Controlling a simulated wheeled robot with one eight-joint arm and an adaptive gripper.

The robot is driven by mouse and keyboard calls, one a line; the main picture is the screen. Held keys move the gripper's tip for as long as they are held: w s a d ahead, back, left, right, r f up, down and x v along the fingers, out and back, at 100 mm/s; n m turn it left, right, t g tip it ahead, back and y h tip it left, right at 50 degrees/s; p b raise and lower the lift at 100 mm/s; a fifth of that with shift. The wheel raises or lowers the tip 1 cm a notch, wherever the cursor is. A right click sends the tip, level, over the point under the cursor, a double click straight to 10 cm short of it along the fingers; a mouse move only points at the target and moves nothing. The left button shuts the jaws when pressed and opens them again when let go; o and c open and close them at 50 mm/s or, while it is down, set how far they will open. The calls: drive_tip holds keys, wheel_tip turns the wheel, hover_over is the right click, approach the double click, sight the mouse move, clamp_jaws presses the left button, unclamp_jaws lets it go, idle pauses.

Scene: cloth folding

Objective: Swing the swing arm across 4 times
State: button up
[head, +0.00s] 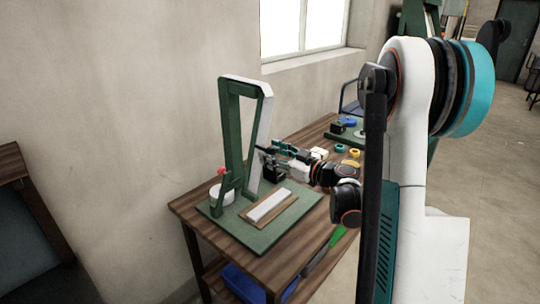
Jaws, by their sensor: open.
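The green and white frame (231,130) stands upright on a green base board (247,234) on the wooden table; I take its tall triangular part to be the swing arm, but cannot tell which piece turns. A small red knob (221,171) shows at its lower left. A white strip on a brown block (269,207) lies on the base's front part. My gripper (268,152) is open, just right of the frame's white sloping bar, and its fingertips are close to it. I cannot tell whether they touch.
A white round container (221,195) stands at the base's left. Small yellow rings (353,153) and a blue item (348,122) lie farther back on the table. A blue bin (243,284) is below. The wall is close behind on the left.

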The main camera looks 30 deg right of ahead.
drive_tip(key=shift+w+a, duration=0.3)
drive_tip(key=shift+w, duration=0.3)
clamp_jaws()
drive_tip(key=shift+d, duration=0.1)
drive_tip(key=w+d+n, duration=0.3)
drive_tip(key=d+n, duration=0.3)
drive_tip(key=d, duration=0.3)
drive_tip(key=shift+w+d+n, duration=0.25)
drive_tip(key=shift+d+n, duration=0.05)
drive_tip(key=shift+n, duration=0.1)
drive_tip(key=shift+r, duration=0.1)
